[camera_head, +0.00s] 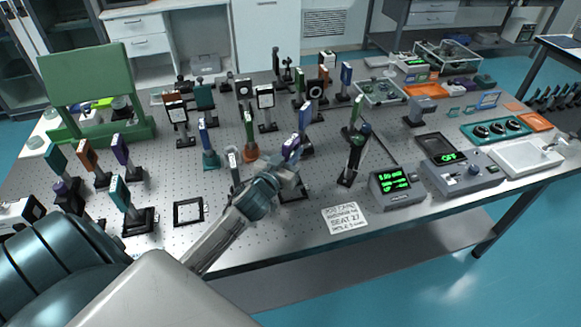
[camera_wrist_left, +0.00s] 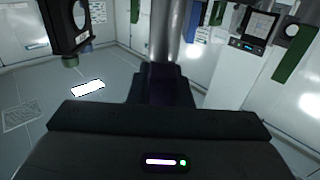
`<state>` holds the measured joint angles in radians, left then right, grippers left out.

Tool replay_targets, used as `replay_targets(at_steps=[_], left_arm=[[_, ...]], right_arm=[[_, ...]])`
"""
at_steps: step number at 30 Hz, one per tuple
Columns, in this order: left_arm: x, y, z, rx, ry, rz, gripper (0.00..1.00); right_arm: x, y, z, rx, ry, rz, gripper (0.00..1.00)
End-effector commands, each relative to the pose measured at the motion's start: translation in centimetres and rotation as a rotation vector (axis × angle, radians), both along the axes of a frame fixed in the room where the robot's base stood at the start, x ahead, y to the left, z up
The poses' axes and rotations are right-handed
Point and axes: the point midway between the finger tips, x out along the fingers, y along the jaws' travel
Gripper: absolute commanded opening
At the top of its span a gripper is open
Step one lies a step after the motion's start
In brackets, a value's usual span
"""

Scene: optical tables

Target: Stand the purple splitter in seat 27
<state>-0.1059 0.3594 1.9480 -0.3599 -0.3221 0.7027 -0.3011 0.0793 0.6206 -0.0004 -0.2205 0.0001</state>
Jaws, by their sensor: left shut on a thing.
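My left gripper (camera_head: 291,165) reaches over the middle of the table's front part and is shut on a small purple piece (camera_head: 291,146), which looks like the purple splitter. In the left wrist view a dark purple block and a steel post (camera_wrist_left: 165,35) show just ahead of the gripper body; the fingertips are hard to make out. A black base (camera_head: 293,193) shows below the gripper; I cannot tell whether it belongs to the held piece. A printed card (camera_head: 344,218) on the table reads "SEAT 27". No seat number shows on the board itself. My right gripper is not in view.
Several post-mounted optics stand close around the gripper, including a blue one (camera_head: 208,142) and an orange-based one (camera_head: 250,137). Another purple optic (camera_head: 121,151) stands at left. Meters (camera_head: 397,187) stand to the right.

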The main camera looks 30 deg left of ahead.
Motion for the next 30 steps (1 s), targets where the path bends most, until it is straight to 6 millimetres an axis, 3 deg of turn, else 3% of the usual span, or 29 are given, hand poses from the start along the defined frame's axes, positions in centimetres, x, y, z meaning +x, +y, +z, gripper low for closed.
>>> replay_targets(at_steps=[5,12,23,24,27,30], left_arm=[[0.1,0.3,-0.5,0.0,-0.003,-0.001,0.0],[0.1,0.3,-3.4,0.0,-0.002,-0.001,0.0],[0.1,0.3,-3.6,0.0,-0.002,-0.002,0.0],[0.1,0.3,-3.7,0.0,0.001,-0.001,0.22],[0.1,0.3,-3.7,0.0,0.001,-0.001,0.4],[0.1,0.3,-3.7,0.0,0.001,-0.001,0.4]], right_arm=[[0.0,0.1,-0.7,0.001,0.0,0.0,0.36],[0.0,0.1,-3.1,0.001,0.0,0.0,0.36],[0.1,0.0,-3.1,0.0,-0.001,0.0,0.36],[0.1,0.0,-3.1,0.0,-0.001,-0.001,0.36],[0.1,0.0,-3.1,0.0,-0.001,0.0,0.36],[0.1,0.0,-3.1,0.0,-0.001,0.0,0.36]])
